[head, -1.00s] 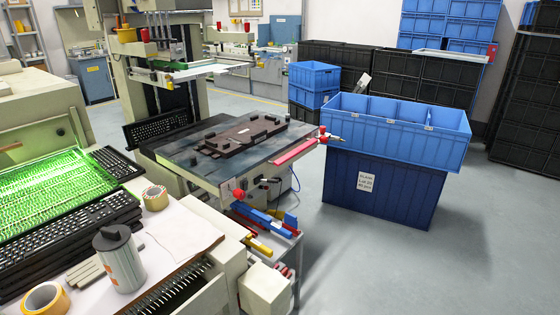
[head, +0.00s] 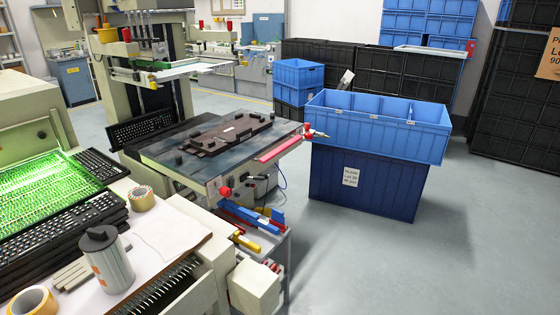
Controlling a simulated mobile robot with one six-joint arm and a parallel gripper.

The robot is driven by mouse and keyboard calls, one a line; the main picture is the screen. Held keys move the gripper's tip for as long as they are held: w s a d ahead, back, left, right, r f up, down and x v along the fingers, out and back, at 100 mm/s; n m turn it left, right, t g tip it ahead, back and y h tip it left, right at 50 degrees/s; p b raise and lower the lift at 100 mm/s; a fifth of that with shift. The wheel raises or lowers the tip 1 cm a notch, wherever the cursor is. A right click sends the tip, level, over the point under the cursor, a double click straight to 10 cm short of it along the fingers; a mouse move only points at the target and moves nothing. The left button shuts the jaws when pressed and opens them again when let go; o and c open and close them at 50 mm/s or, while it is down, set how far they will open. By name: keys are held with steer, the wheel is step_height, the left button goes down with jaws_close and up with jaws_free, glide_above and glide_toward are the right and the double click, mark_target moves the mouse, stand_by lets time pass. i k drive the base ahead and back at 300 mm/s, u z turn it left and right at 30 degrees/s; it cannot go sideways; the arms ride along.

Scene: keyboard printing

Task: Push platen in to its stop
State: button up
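The platen (head: 165,152) is a dark grey flat plate in front of the printing machine (head: 155,70), in the middle left of the head view. A dark brown fixture (head: 232,133) with black knobs lies on it. The platen sticks out from the machine toward the blue crates. A red bar (head: 280,149) runs along its right side, with a red and metal fitting (head: 313,133) at the bar's far end. A red knob (head: 225,192) is at the near corner. The platen's stop cannot be made out. My gripper is not in view.
A blue crate (head: 375,130) on a dark blue one (head: 365,185) stands right of the platen. A near-left bench (head: 150,245) holds tape rolls, a grey canister (head: 108,262) and black keyboards (head: 60,217) beside a green-lit bed. Grey floor (head: 470,240) is open at right.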

mark_target(250, 156)
steer(key=z, duration=0.2)
steer(key=k, duration=0.5)
steer(key=z, duration=0.9)
steer(key=k, duration=0.85)
steer(key=z, duration=0.5)
steer(key=i, duration=1.85)
steer(key=u, duration=0.5)
steer(key=i, duration=1.55)
steer(key=u, duration=0.3)
